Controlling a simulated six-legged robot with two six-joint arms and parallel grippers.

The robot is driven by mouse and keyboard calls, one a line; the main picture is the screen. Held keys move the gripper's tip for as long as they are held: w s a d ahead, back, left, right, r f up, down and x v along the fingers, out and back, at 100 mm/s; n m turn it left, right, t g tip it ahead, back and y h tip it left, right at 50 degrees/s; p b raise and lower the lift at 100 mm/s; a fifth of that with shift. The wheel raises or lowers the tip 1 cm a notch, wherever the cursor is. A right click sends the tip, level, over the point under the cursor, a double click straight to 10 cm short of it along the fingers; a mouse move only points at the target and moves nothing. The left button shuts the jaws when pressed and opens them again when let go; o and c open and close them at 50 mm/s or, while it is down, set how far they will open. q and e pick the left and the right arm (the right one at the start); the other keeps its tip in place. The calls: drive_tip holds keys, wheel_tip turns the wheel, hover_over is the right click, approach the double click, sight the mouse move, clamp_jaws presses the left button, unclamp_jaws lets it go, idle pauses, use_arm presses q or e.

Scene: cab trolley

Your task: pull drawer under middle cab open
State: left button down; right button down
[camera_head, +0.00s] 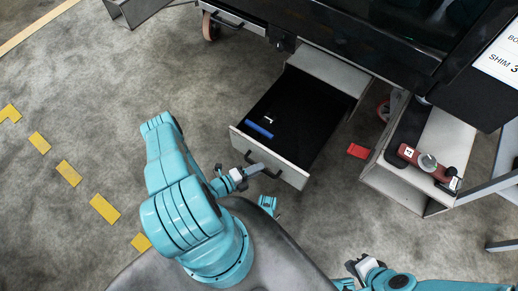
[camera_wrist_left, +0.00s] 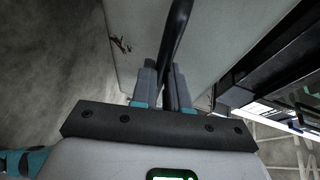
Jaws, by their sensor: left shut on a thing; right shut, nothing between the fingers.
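The drawer (camera_head: 273,155) under the cab trolley stands pulled out in the head view, with its black inside showing. A blue item and a small white item lie in it. Its light front panel carries a dark bar handle (camera_head: 270,173). My left gripper (camera_head: 255,170) is shut on this handle. In the left wrist view, the two fingers (camera_wrist_left: 164,85) close around the dark handle (camera_wrist_left: 177,35) in front of the pale drawer front (camera_wrist_left: 130,45). My right gripper (camera_head: 362,267) is at the bottom of the head view, shut and empty, away from the drawer.
A red block (camera_head: 358,151) lies on the floor right of the drawer. A caster wheel (camera_head: 210,27) is at upper left. Yellow floor dashes (camera_head: 68,173) run along the clear left floor.

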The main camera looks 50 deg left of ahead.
use_arm(q)
drive_tip(key=shift+s, duration=0.35)
drive_tip(key=c, duration=1.1)
unclamp_jaws()
